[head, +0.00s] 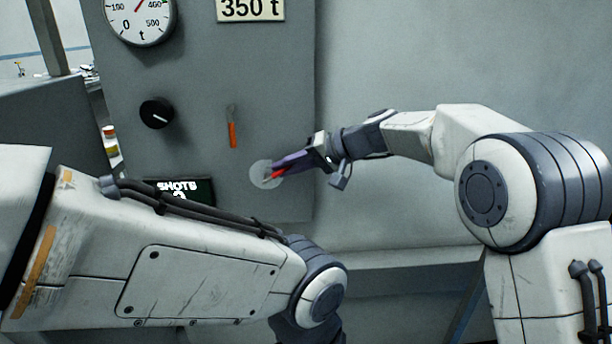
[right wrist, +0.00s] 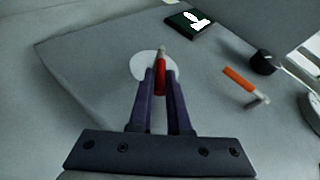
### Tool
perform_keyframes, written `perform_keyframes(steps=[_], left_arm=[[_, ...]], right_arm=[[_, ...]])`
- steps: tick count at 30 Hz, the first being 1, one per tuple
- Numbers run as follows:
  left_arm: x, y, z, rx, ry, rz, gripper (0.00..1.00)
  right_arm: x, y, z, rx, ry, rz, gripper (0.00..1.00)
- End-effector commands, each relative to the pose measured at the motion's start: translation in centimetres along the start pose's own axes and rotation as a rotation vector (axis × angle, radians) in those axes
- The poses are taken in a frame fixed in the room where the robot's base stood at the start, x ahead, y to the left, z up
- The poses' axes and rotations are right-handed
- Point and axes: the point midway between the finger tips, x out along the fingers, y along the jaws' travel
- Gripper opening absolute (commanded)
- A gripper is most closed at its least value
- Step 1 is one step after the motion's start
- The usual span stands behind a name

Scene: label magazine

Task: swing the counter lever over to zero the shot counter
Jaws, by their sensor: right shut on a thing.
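The counter lever (head: 276,174) is a small red handle on a pale round plate (head: 258,175) on the grey panel. My right gripper (head: 281,168) is shut on it, with its purple fingers on either side. In the right wrist view the red lever (right wrist: 161,74) sits between the two fingertips (right wrist: 160,80), in front of the pale plate. The shot counter (head: 190,190) is a dark display marked SHOTS; its digit is partly covered by my left arm. It also shows in the right wrist view (right wrist: 190,22). My left gripper is out of view.
Above the lever on the panel (head: 215,80) are an orange-handled lever (head: 232,133), a black knob (head: 156,113), a dial gauge (head: 140,15) and a 350 t sign (head: 250,9). My left arm crosses the lower left, close to the counter. The wall right of the panel is bare.

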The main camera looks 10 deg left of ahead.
Motion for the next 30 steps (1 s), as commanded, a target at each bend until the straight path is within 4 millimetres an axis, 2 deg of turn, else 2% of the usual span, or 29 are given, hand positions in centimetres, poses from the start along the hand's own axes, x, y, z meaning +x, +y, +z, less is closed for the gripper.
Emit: perform_keyframes(steps=[3,14,15,17,26,30], left_arm=[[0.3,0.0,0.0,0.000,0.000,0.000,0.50],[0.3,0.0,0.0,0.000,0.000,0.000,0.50],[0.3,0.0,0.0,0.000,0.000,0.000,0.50],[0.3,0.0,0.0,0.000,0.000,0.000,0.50],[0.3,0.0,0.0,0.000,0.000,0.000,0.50],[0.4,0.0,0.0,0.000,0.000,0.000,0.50]], right_arm=[[0.5,-0.2,0.0,0.003,0.001,-0.013,0.00],[0.6,-0.3,0.0,0.003,0.001,-0.017,0.00],[0.6,-0.3,0.0,0.003,0.001,-0.017,0.23],[0.5,-0.3,0.0,0.003,0.000,-0.016,0.46],[0.4,-0.2,0.1,0.003,-0.001,-0.014,0.46],[-0.6,-0.1,0.0,0.003,0.001,-0.014,0.46]])
